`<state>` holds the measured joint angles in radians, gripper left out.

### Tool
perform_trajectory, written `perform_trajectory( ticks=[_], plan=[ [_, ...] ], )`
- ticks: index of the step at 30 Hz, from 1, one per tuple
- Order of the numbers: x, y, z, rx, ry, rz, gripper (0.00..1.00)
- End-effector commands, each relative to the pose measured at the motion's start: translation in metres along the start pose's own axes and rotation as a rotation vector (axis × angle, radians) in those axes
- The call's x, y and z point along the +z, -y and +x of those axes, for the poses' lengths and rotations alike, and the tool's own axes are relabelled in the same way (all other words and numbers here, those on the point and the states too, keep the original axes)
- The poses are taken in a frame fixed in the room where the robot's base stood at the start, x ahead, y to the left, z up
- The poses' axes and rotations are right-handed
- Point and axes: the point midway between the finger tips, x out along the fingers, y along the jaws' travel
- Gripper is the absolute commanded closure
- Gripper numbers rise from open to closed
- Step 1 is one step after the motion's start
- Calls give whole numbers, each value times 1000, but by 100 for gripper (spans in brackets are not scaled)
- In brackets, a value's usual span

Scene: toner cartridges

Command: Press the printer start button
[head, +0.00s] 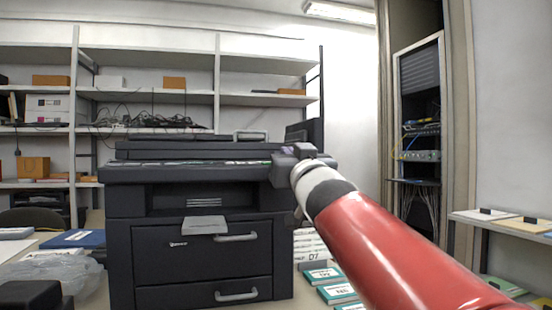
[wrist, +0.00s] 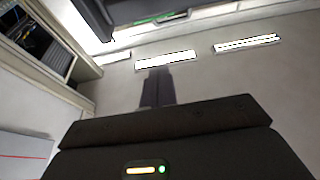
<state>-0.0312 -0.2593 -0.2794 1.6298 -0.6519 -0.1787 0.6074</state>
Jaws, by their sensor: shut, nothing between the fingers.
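The dark printer (head: 190,240) stands in the middle of the head view, with its top deck, a paper slot and two drawers facing me. A thin strip with green and white marks (head: 240,162) runs along its top front edge. I cannot pick out the start button in either view. My gripper (head: 284,168) is at the printer's right top corner, overlapping it in the picture; whether it touches cannot be told. In the wrist view my gripper's fingers (wrist: 158,88) are together and empty. A dark edge with a green strip is at the top of that view.
Several labelled boxes (head: 335,290) lie to the right of the printer. Shelves (head: 150,92) with boxes and cables stand behind it. An open rack (head: 420,110) with equipment is at the right, and a side shelf (head: 505,228) holds folders.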

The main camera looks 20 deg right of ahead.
Motion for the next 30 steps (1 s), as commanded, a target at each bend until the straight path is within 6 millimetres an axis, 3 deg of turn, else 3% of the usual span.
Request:
perform_trajectory(
  ticks=[13,15,19,30],
  plan=[
    [-1,0,94,0,4,-4,100],
    [18,0,85,0,2,0,100],
    [32,0,80,0,2,1,100],
    [39,0,77,0,2,0,100]
  ],
)
